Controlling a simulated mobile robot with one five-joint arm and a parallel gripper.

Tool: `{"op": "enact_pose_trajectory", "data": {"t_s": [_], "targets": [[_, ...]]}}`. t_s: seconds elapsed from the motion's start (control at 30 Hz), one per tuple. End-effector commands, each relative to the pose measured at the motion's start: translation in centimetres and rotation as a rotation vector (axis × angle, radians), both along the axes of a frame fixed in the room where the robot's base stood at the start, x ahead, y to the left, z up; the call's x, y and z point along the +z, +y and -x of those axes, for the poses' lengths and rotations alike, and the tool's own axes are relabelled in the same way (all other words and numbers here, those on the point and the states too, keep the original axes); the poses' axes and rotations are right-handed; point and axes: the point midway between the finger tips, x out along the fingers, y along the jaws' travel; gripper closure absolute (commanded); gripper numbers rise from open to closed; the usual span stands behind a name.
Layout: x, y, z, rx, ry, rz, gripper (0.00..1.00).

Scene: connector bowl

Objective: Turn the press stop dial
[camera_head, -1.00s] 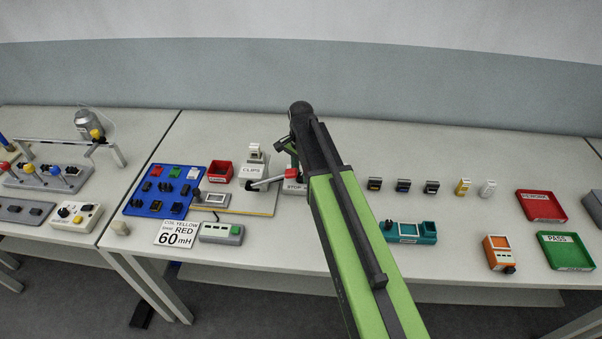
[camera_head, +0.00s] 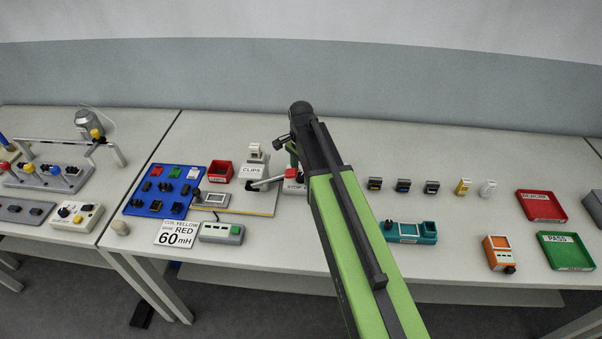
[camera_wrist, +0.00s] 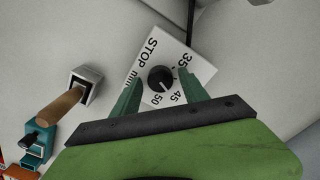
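The stop dial (camera_wrist: 161,79) is a round black knob on a white plate (camera_wrist: 196,66) marked STOP, mm, 35, 45 and 50. In the wrist view my gripper (camera_wrist: 159,77) is open. Its two green fingers are spread, with one tip on each side of the knob. I cannot tell whether either finger touches it. In the head view only part of the white STOP plate (camera_head: 291,189) shows beside my arm; the knob is hidden there. My gripper is mostly hidden behind my wrist in that view.
A press with a CLIPS label (camera_head: 252,170) and a red-ended lever (camera_head: 291,173) stands just left. A wooden handle (camera_wrist: 60,110) in a grey block (camera_wrist: 84,85) lies left of the dial in the wrist view. A teal fixture (camera_head: 411,233) is at right.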

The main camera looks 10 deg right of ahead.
Motion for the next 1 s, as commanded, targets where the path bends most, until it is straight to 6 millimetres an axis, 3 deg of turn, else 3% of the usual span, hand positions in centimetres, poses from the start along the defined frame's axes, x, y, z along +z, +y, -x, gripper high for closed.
{"op": "enact_pose_trajectory", "data": {"t_s": [0.3, 0.47, 0.67, 1.0], "targets": [[0.1, 0.0, 0.0, 0.0, -0.001, 0.0, 0.44], [1.2, 0.0, 0.0, 0.001, -0.001, 0.0, 0.44], [4.7, 0.0, 0.0, 0.001, -0.001, 0.0, 0.44], [12.5, 0.1, 0.0, 0.002, -0.001, 0.0, 0.44]]}}
